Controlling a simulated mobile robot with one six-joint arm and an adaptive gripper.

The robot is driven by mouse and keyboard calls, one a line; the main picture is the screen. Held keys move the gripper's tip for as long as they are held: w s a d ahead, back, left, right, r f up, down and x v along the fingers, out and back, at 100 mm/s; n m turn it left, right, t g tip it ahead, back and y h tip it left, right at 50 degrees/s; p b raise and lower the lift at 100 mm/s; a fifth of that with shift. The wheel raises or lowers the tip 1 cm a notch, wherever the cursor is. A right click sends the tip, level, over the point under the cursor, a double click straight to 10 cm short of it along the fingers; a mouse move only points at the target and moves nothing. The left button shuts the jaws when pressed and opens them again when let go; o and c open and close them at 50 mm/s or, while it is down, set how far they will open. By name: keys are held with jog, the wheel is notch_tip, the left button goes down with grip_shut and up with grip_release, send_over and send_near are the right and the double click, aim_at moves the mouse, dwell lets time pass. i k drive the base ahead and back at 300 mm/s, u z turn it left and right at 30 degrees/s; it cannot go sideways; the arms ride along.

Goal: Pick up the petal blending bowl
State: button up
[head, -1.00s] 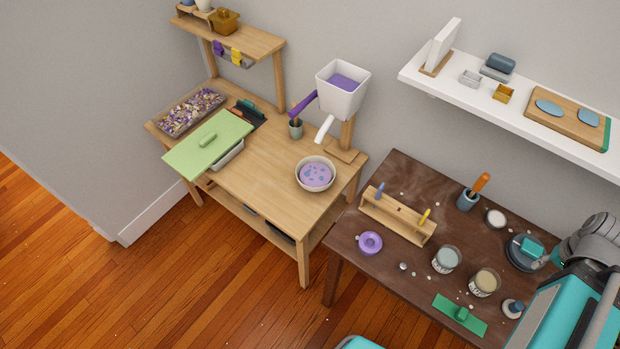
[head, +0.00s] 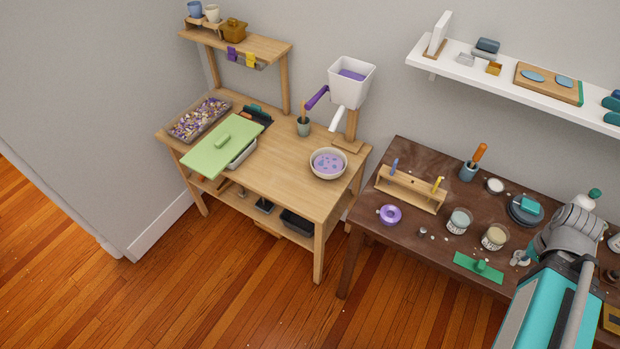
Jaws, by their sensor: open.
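The petal blending bowl (head: 328,176) is most likely the round cream bowl with a purple mix and blue bits in it. It stands upright near the right end of the light wooden table (head: 270,192), below the white hopper's spout. My arm shows at the lower right, over the dark table and well apart from the bowl. My gripper cannot be made out in the head view.
A white hopper (head: 350,92) on a wooden post stands behind the bowl. A green board (head: 212,150) and a petal tray (head: 199,119) lie to the left. The dark table (head: 400,229) holds jars and a wooden rack (head: 410,188). Floor is clear in front.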

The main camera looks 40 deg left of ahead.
aim_at(327, 163)
jog(key=k, duration=0.9)
jog(key=u, duration=1.95)
jog(key=i, duration=1.05)
jog(key=u, duration=0.05)
